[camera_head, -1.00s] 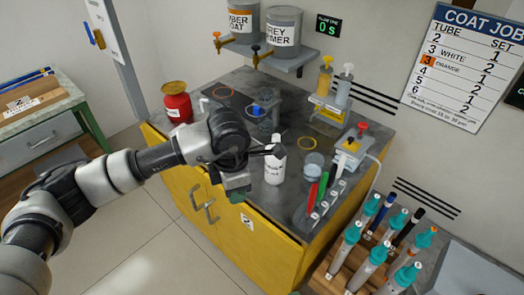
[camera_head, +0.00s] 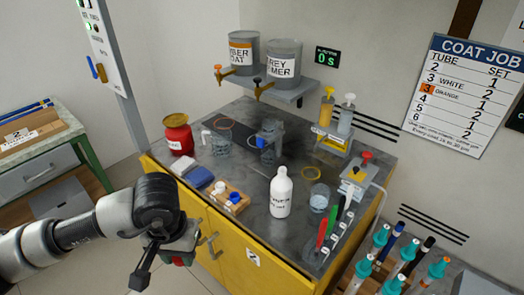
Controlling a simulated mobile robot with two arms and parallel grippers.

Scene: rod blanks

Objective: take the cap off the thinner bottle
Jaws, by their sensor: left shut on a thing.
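The white thinner bottle (camera_head: 281,198) stands upright on the dark counter, with a dark-lettered label and a narrow white neck. My left gripper (camera_head: 143,273) is in front of the yellow cabinet, low and to the left of the bottle, well apart from it. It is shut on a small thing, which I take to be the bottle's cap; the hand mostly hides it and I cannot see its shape. My right gripper is not in view.
A wooden tray (camera_head: 238,207) with blue and white pieces, a red can (camera_head: 178,136) and a beaker (camera_head: 319,198) are near the bottle. Upright red and green markers (camera_head: 322,235) stand at the counter's right front. Paint pots (camera_head: 283,62) sit on the shelf behind.

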